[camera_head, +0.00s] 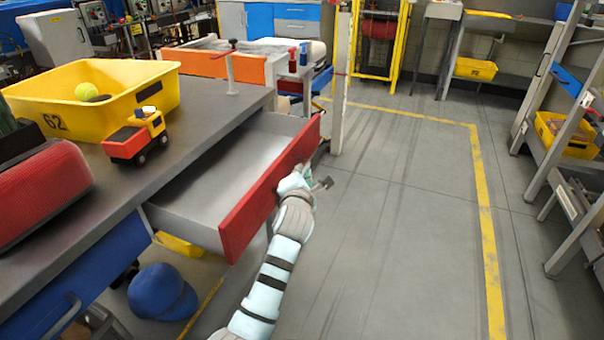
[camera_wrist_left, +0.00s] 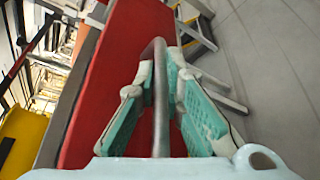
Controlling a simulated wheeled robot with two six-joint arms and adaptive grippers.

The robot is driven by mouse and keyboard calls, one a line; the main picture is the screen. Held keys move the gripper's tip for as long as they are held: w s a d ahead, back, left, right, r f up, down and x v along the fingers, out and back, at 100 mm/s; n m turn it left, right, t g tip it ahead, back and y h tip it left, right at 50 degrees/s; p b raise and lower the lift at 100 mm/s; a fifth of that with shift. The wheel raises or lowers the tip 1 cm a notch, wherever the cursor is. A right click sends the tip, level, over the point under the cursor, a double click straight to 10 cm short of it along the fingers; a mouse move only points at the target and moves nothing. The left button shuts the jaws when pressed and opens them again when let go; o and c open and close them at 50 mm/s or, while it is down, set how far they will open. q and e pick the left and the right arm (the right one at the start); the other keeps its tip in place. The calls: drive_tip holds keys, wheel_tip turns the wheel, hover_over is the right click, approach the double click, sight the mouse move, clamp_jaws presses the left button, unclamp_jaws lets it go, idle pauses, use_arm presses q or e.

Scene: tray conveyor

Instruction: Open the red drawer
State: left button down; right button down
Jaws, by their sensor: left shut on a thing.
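The red drawer (camera_head: 250,212) stands pulled out of the grey-topped workbench, and its light grey inside (camera_head: 235,160) shows no contents. Its red front also shows in the left wrist view (camera_wrist_left: 112,70). My left gripper (camera_head: 308,180) is at the outer side of the red front. In the left wrist view its teal fingers (camera_wrist_left: 160,85) are on both sides of the metal bar handle (camera_wrist_left: 160,120), shut on it. In the head view the handle is mostly hidden by the gripper. My right gripper is not in view.
On the benchtop (camera_head: 205,130) stand a yellow bin (camera_head: 150,95) with a ball, a toy truck (camera_head: 137,138) and a red case (camera_head: 38,195). A blue drawer (camera_head: 85,280) is at the lower left, and a blue cap (camera_head: 160,290) lies below. The floor to the right (camera_head: 395,230) is clear.

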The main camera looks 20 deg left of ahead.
use_arm(q)
drive_tip(key=c, duration=1.7)
unclamp_jaws()
